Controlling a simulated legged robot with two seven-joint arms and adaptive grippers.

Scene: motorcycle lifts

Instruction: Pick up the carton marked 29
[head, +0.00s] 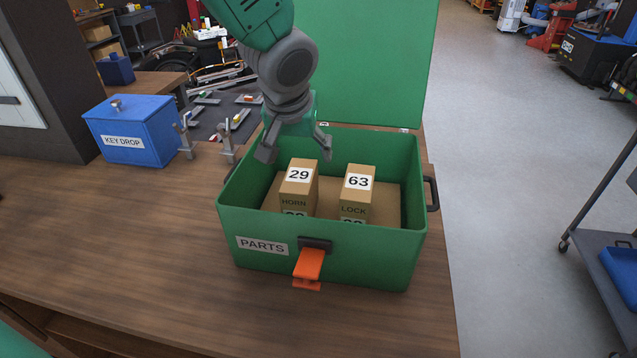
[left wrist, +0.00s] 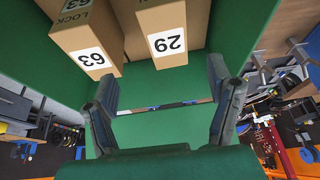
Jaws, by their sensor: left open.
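The carton marked 29 (head: 297,187) is a brown box with a white number label and the word HORN. It stands upright inside the green parts box (head: 330,255), left of the carton marked 63 (head: 356,192). My left gripper (head: 294,151) is open and empty above the back of the parts box, just behind and above carton 29. In the left wrist view, carton 29 (left wrist: 168,32) and carton 63 (left wrist: 86,45) are ahead of the open left gripper (left wrist: 161,92), apart from its fingers. My right gripper is not in view.
The parts box has its green lid (head: 365,65) raised at the back and an orange latch (head: 308,268) at the front. A blue key drop box (head: 130,130) stands left on the wooden bench (head: 130,240). The bench front left is clear.

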